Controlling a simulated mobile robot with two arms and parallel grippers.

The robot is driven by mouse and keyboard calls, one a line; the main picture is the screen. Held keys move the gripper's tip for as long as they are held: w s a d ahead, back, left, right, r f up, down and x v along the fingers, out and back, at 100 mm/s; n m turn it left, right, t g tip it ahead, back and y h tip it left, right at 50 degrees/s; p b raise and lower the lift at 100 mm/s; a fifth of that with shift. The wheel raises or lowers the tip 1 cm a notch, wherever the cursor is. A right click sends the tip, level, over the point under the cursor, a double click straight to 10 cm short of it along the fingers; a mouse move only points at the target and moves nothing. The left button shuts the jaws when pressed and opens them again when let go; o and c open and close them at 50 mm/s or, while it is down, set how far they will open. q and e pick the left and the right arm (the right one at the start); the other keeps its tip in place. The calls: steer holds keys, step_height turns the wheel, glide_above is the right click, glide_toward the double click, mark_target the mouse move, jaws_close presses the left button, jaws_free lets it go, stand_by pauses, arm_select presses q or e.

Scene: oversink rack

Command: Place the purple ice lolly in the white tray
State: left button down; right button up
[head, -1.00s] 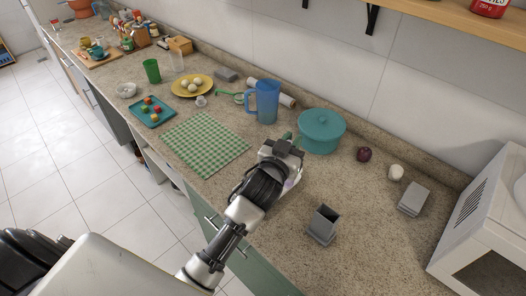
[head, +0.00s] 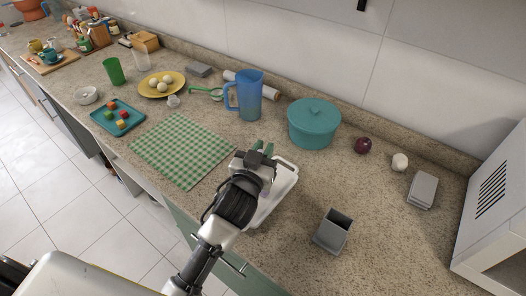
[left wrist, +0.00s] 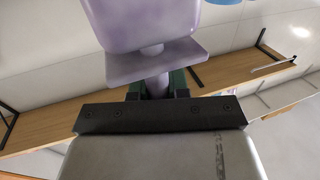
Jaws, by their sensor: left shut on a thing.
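In the left wrist view the gripper (left wrist: 157,84) is shut on the narrow stem of the purple ice lolly (left wrist: 152,22), whose wide pale purple body lies beyond the fingers. In the head view I cannot clearly make out the lolly. The white tray (head: 286,180) lies on the counter beside and partly behind the gripper, which hides its left part. I cannot tell how high the lolly is above it. My right gripper is not in view.
A teal lidded pot (head: 314,124) and a blue jug (head: 249,95) stand behind the tray. A grey open container (head: 333,231) stands to its right. The green checked cloth (head: 182,150) lies left. The counter at front right is mostly clear.

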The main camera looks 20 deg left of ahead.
arm_select(q)
steer(key=shift+s, duration=0.15)
steer(key=shift+s+d, duration=0.1)
steer(key=shift+d, duration=0.05)
steer(key=c, duration=1.5)
jaws_free()
steer(key=shift+c, duration=0.2)
steer(key=o, duration=0.4)
steer(key=shift+f, duration=0.1)
steer(key=shift+o, duration=0.2)
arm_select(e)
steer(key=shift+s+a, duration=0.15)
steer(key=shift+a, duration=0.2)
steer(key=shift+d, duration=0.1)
arm_select(q)
steer(key=shift+r, duration=0.4)
steer(key=s+b, duration=0.2)
steer(key=s, duration=1)
steer(key=shift+a+f, duration=0.15)
steer(key=shift+a, duration=0.25)
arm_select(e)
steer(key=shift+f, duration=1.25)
